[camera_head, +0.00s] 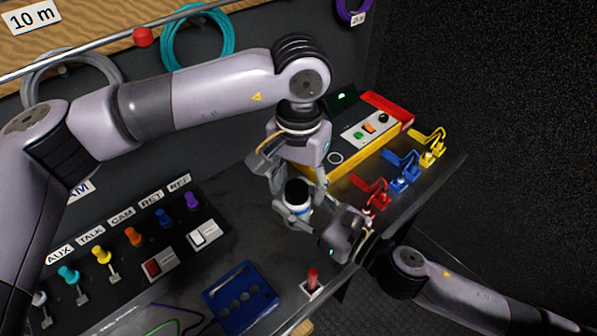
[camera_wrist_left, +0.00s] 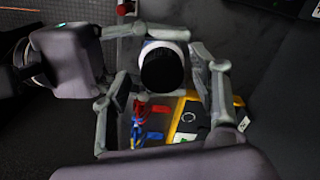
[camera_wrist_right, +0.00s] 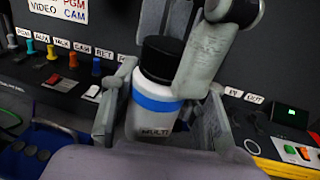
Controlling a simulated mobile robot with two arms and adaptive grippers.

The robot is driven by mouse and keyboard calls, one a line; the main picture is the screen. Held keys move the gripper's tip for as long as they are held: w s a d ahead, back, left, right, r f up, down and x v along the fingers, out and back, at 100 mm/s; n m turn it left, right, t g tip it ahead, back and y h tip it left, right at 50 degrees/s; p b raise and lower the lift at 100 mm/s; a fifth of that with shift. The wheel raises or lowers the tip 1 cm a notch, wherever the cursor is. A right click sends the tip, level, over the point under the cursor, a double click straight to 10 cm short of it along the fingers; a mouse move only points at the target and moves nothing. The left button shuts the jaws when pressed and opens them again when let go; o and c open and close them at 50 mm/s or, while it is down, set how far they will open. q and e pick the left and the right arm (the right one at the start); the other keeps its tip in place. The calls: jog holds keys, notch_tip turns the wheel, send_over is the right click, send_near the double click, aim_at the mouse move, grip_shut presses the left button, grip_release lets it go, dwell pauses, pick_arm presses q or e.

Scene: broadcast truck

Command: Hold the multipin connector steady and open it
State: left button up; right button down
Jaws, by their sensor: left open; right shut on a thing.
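The multipin connector (camera_head: 297,195) is a white cylinder with a black cap, held upright above the dark worktop. In the right wrist view its body (camera_wrist_right: 153,117) shows a blue band and the word MULTI. My right gripper (camera_head: 300,215) is shut on the white body, with a finger on each side. My left gripper (camera_head: 297,178) comes down from above and is open around the black cap. In the left wrist view the round cap (camera_wrist_left: 161,66) lies between the open left fingers. One left finger partly hides the cap in the right wrist view.
A yellow-edged control box (camera_head: 365,130) stands behind, near red, blue and yellow clamps (camera_head: 405,170). A panel of coloured knobs (camera_head: 133,237) is on the left. A blue tray (camera_head: 240,297) with round holes and a red-topped piece (camera_head: 312,280) are at the front.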

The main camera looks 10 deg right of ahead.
pick_arm(q)
jog(key=shift+c, duration=0.4)
jog(key=shift+s+d, duration=0.1)
jog(key=c, duration=1.1)
jog(key=shift+d+n, duration=0.1)
jog(key=shift+n, duration=1.6)
jog(key=shift+c, duration=0.3)
jog(key=o, duration=1.3)
